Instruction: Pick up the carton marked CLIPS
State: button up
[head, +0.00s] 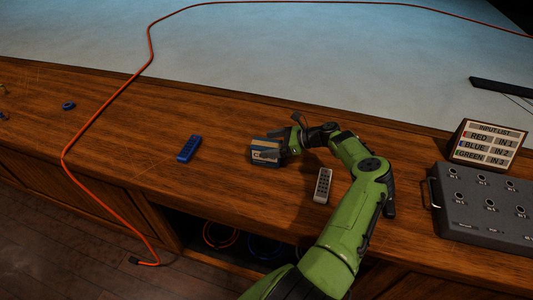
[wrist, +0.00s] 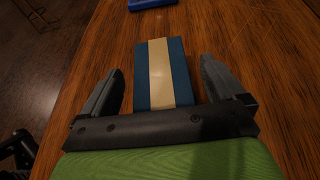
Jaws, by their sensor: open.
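The carton (head: 264,154) is a small blue box with a tan band, lying on the wooden desk near the middle of the head view. Lettering on its near face is too small to read fully. In the wrist view the carton (wrist: 152,70) lies between the two fingers, with a gap on each side. My gripper (head: 279,150) is open around it, and its fingers (wrist: 160,85) do not appear to touch the sides. The carton's near end is hidden behind the gripper body in the wrist view.
A blue remote-like object (head: 188,148) lies to the left, and a grey one (head: 323,185) lies beside my arm. An orange cable (head: 90,128) crosses the desk at left. An input list sign (head: 485,145) and a grey stage box (head: 485,205) stand at right.

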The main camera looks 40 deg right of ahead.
jog(key=shift+x, duration=1.15)
jog(key=shift+d, duration=0.1)
jog(key=c, duration=1.2)
